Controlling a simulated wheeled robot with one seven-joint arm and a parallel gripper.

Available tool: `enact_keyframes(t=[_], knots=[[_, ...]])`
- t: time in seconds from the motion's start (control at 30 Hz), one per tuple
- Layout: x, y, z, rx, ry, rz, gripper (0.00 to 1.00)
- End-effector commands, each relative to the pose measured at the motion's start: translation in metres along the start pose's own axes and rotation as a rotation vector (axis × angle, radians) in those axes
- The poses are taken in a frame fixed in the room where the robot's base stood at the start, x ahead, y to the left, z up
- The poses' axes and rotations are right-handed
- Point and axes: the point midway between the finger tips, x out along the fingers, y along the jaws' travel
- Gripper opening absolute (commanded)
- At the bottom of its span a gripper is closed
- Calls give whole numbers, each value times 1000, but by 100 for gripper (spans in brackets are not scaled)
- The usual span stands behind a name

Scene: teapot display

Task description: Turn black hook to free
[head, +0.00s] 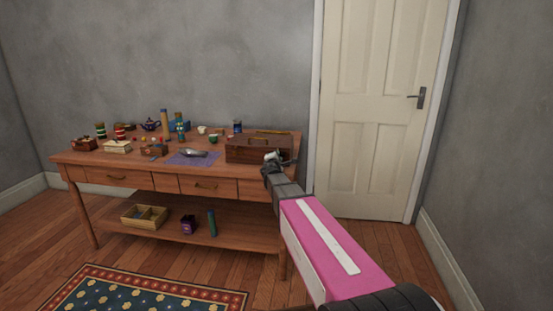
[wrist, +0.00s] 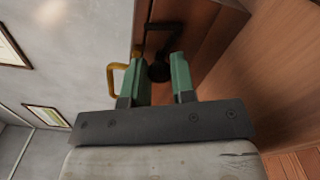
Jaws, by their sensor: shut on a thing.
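The black hook (wrist: 157,28) is a bent dark piece on the side of a reddish-brown wooden box (wrist: 196,28). Its dark rounded end (wrist: 158,73) sits between the green fingers of my gripper (wrist: 160,64), which is shut on it. In the head view the box (head: 245,152) stands at the right end of the table, and my gripper (head: 275,158) is at its right front corner. The hook is too small to make out there. A brass handle (wrist: 114,80) shows left of the fingers in the wrist view.
The wooden table (head: 90,158) holds a dark teapot (head: 150,124), a purple cloth (head: 205,160), and several small boxes and jars left of the wooden box. A lower shelf (head: 240,238) bears a divided tray (head: 145,216). A white door (head: 380,110) stands to the right.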

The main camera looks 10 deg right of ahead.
Motion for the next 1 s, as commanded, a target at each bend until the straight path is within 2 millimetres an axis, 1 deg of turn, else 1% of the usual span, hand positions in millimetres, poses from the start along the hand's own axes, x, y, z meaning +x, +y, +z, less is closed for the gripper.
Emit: enact_keyframes(t=[0.33,0.37,0.4,0.43,0.77,0.87,1.0], knots=[[0,0,0,3,-1,-1,0],[0,0,0,3,-1,-1,34],[0,0,0,3,-1,-1,47],[0,0,0,3,-1,-1,49],[-2,0,0,2,0,0,49],[-8,0,0,2,0,0,49],[-24,0,1,2,1,0,49]])
